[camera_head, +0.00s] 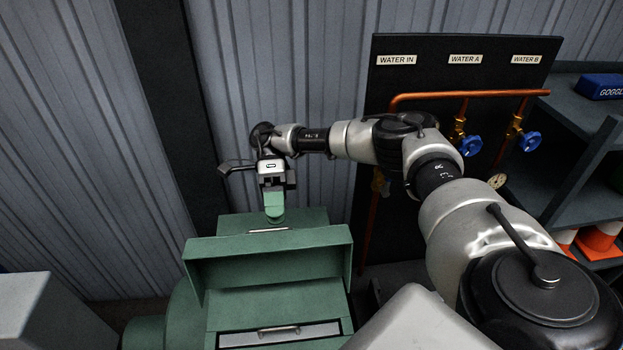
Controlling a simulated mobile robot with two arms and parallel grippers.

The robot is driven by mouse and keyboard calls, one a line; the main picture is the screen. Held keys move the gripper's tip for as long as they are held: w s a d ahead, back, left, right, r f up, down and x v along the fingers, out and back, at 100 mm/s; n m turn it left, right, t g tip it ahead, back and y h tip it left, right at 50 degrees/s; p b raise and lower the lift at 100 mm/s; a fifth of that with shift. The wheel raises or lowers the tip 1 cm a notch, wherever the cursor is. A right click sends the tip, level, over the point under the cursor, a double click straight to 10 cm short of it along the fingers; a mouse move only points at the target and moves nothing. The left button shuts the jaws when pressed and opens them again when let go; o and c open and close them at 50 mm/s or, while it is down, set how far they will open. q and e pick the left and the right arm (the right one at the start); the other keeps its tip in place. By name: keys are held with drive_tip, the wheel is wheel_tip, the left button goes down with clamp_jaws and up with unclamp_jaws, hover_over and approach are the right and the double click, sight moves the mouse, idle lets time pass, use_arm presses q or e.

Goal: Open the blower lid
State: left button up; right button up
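The green blower (165,333) stands at the bottom centre of the head view. A broad green flap (270,262), which looks like its lid, stands tilted across its top, with a green part bearing a pale bar behind it. A silver handle (279,329) shows on the front panel. My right gripper (274,210) points down just behind the flap's top edge, over the rear part. A light green piece shows at its fingertips; I cannot tell whether it is held or part of the fingers. My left gripper is out of view.
A dark panel (420,80) with copper pipes and blue valve wheels (470,146) stands behind my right arm. A shelf (585,130) with a blue goggle box (600,87) and orange cones (600,237) is at right. A corrugated wall (100,150) closes the back.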

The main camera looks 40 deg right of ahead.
drive_tip(key=s+d+r+p, duration=0.4)
drive_tip(key=s+p, duration=0.1)
drive_tip(key=s, duration=0.1)
drive_tip(key=shift+s+r, duration=0.35)
drive_tip(key=shift+d, duration=0.1)
